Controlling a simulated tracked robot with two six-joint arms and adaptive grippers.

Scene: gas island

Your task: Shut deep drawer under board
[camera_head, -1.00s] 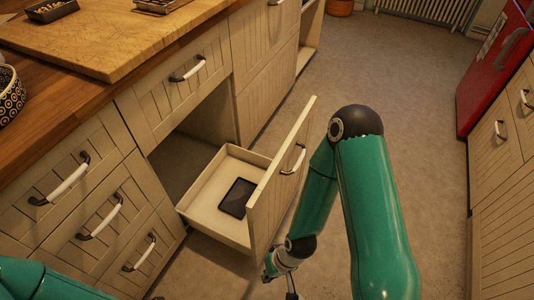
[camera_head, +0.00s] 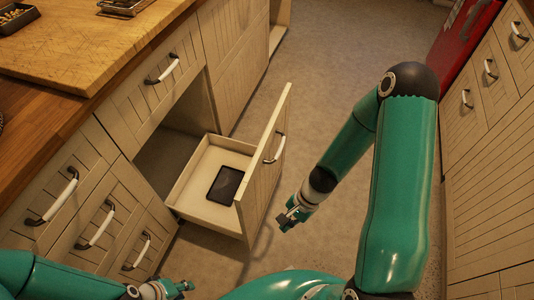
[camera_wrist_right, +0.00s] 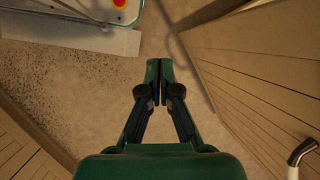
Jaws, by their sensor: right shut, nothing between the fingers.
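The deep drawer (camera_head: 205,212) under the board stands pulled out, with its tall plank front (camera_head: 262,185) away from the cabinet. A white handle (camera_head: 276,149) is on that front's outer face. A dark flat tablet-like object (camera_head: 226,185) lies inside. My right gripper (camera_head: 284,222) is in front of the drawer front, to its right and apart from it. The right wrist view shows its fingers (camera_wrist_right: 159,82) shut together, with nothing between them. My left gripper (camera_head: 180,288) is low at the bottom of the head view, below the left drawers; its fingers are too small to read.
The wooden board (camera_head: 90,45) lies on the worktop above the open drawer. Shut drawers with white handles (camera_head: 95,228) are at left. Cabinets (camera_head: 490,150) and a red appliance (camera_head: 455,45) line the right side. Clear floor (camera_head: 310,105) lies between the rows.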

